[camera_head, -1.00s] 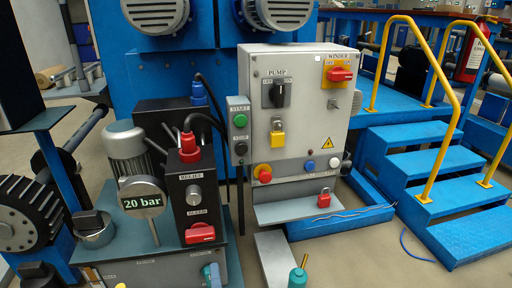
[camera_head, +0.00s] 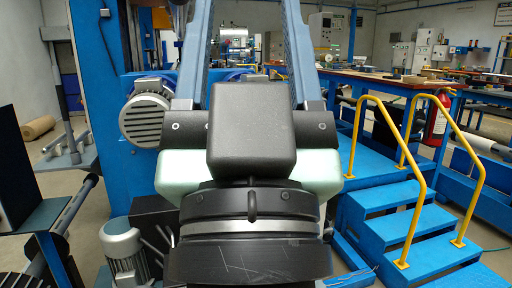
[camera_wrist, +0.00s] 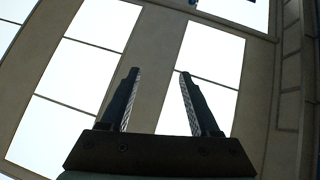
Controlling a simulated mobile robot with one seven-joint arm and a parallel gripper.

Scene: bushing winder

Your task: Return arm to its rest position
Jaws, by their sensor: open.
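My gripper (camera_wrist: 158,78) shows in the wrist view with its two dark fingers apart and nothing between them. Behind the fingers are bright panels and pale beams, which look like a ceiling, so the gripper appears to point upward. In the head view my own arm is raised close in front of the camera and fills the middle of the picture. The gripper itself cannot be made out there. The arm hides the control box and most of the blue machine (camera_head: 112,100).
Blue steps (camera_head: 410,235) with yellow handrails (camera_head: 415,130) stand at the right. A grey motor (camera_head: 146,112) is on the blue machine at the left, and a smaller motor (camera_head: 123,250) is below it. A red extinguisher (camera_head: 437,118) hangs by the workbench (camera_head: 385,82).

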